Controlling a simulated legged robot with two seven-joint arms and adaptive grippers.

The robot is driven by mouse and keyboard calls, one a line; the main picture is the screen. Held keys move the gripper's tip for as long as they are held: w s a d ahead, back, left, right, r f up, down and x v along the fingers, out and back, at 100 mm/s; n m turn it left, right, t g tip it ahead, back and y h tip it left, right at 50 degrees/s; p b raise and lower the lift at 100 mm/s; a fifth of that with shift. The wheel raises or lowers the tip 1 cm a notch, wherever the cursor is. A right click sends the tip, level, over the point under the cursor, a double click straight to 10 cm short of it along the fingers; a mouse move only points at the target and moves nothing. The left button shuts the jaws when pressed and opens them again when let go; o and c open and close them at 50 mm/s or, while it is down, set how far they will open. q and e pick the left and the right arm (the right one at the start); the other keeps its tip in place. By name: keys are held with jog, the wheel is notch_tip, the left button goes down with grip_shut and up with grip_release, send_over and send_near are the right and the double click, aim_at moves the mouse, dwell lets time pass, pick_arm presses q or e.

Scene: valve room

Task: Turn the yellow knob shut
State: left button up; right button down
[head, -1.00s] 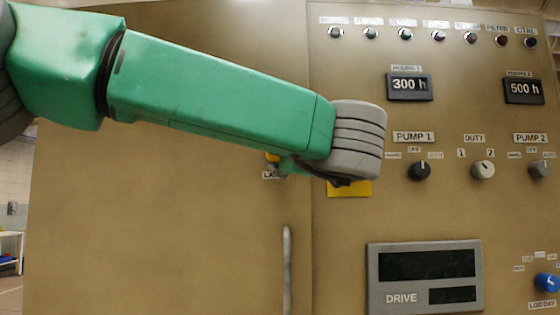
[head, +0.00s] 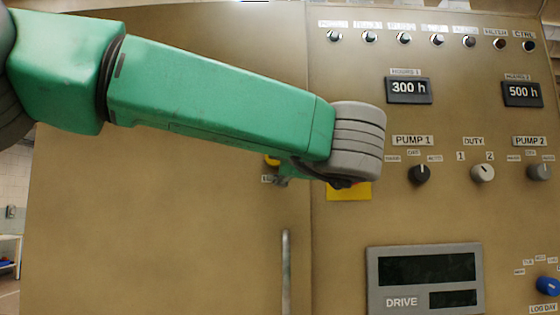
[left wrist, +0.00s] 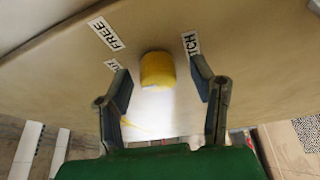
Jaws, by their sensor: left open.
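The yellow knob (left wrist: 157,70) stands out from the tan panel in the left wrist view, between the FREE label and a label ending in TCH. My left gripper (left wrist: 161,79) is open, with one finger on each side of the knob and visible gaps on both sides. Whether the fingertips reach past the knob's front is hard to tell. In the head view only a sliver of the knob (head: 271,160) shows under my green arm. Most of the left gripper is hidden behind the arm there. My right gripper is in neither view.
A vertical handle (head: 286,270) is on the cabinet below. To the right are a yellow plate (head: 348,192), a black PUMP 1 knob (head: 419,174), a white DUTY knob (head: 482,173) and the DRIVE display (head: 424,278). The cabinet's left part is bare.

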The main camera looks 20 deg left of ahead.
pick_arm(q)
jog(key=v, duration=1.2)
jog(key=shift+w, duration=0.15)
jog(key=shift+f, duration=0.2)
